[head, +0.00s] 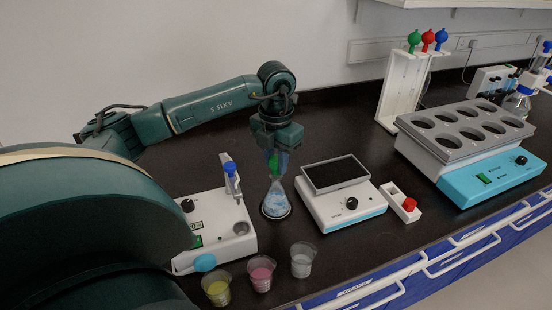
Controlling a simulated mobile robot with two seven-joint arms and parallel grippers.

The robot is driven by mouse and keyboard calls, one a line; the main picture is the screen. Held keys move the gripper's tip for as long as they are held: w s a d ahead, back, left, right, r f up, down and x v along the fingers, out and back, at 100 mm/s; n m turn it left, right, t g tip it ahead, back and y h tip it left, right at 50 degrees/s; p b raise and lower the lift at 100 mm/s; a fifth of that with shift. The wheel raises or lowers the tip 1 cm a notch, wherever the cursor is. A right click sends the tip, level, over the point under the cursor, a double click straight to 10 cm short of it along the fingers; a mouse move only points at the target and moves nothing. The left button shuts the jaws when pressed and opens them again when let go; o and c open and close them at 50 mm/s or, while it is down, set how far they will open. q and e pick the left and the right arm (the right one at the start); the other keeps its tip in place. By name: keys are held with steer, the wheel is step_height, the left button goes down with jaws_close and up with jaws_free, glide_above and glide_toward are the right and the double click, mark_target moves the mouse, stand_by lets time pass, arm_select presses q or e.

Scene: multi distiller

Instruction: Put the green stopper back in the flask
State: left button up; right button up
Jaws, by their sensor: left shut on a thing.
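The flask (275,202) is a clear conical flask with pale blue-white contents. It stands upright on the bench, between the white device on the left and the black-topped device on the right. My left gripper (277,155) points down directly above the flask. It is shut on the green stopper (273,164), which shows between the fingers at the flask's mouth. The fingers hide part of the stopper and the mouth, so I cannot tell whether the stopper is seated in the neck. My right gripper is not in view.
A white device with a blue-tipped lever (231,178) stands close left. Three cups stand in front: yellow (217,290), pink (261,274) and clear (302,261). A black-topped device (336,174) stands close right. A rack (397,90) and a multi-hole heater (462,150) are farther right.

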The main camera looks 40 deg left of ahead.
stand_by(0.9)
arm_select(q)
steer(key=shift+f+b, duration=0.35)
steer(key=shift+f, duration=0.05)
steer(key=shift+f, duration=0.25)
steer(key=shift+f+b, duration=0.3)
steer(key=shift+b, duration=0.05)
steer(key=o, duration=1)
